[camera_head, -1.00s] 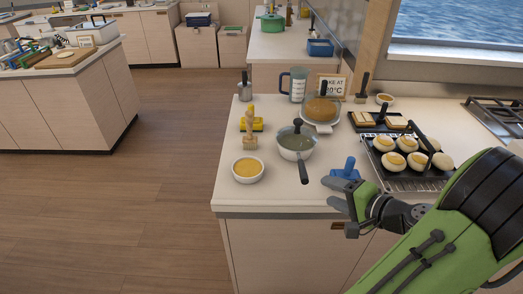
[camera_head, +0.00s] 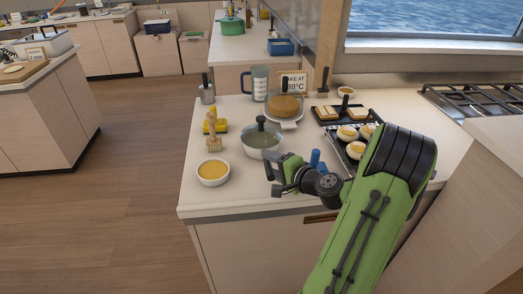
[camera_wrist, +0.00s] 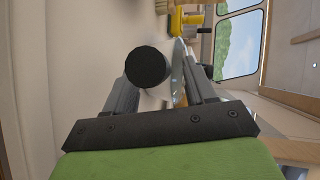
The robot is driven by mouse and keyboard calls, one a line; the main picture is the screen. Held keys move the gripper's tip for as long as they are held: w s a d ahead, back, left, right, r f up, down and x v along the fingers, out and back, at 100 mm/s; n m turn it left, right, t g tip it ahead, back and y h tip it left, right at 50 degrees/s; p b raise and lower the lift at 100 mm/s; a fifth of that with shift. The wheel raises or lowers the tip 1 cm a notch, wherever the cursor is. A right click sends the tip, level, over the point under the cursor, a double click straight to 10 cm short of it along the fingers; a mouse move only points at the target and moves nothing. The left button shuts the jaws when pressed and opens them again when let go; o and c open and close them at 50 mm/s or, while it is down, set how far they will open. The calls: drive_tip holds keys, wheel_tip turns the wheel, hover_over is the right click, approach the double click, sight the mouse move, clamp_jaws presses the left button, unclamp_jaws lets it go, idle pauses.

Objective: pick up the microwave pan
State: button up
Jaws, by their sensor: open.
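The microwave pan (camera_head: 262,144) is a pale grey-green pot with a clear lid and dark knob, standing on the counter. Its dark handle points toward the counter's front edge and is mostly hidden behind my gripper in the head view. In the wrist view the round black end of what looks like the handle (camera_wrist: 148,67) shows between the open fingers. I cannot tell whether either finger touches it.
A bowl of yellow contents (camera_head: 213,173) stands left of the pan, with a brush (camera_head: 214,147) behind it. A blue-handled tool (camera_head: 317,162) is close right of my gripper, beside a rack of topped rounds (camera_head: 348,132).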

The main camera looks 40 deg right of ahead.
drive_tip(key=shift+w+f, duration=0.1)
drive_tip(key=shift+w, duration=0.3)
clamp_jaws()
idle(1.0)
